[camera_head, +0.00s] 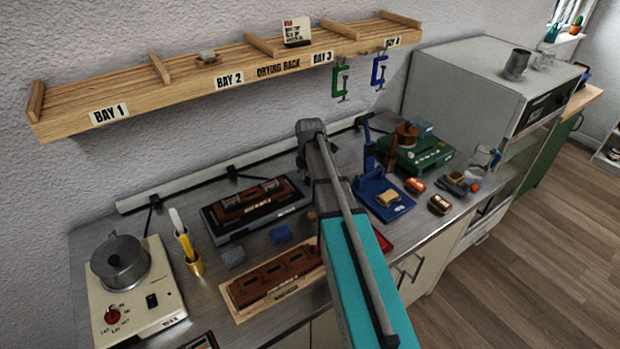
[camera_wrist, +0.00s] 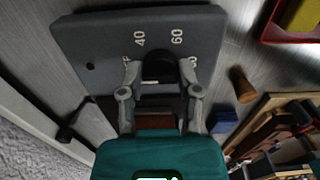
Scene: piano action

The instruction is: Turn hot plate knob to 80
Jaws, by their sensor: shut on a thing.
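The hot plate (camera_wrist: 75,45) shows in the wrist view as a dark grey slab with white dial marks, of which 40 and 60 read clearly. Marks lower on each side are partly covered by my fingers. Its dark round knob (camera_wrist: 158,69) sits between the fingertips of my gripper (camera_wrist: 160,76), which is shut on it. A small pale line shows at the knob's lower edge, but I cannot tell which number the knob points to. In the head view my arm hides the gripper and knob.
A cork (camera_wrist: 241,84) and a blue block (camera_wrist: 223,119) lie beside the hot plate. A wooden tray (camera_head: 238,311) stands in front. A cream unit (camera_head: 160,305) with a pot is at left, and a green machine (camera_head: 425,155) at right. A drying rack (camera_head: 190,95) hangs above.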

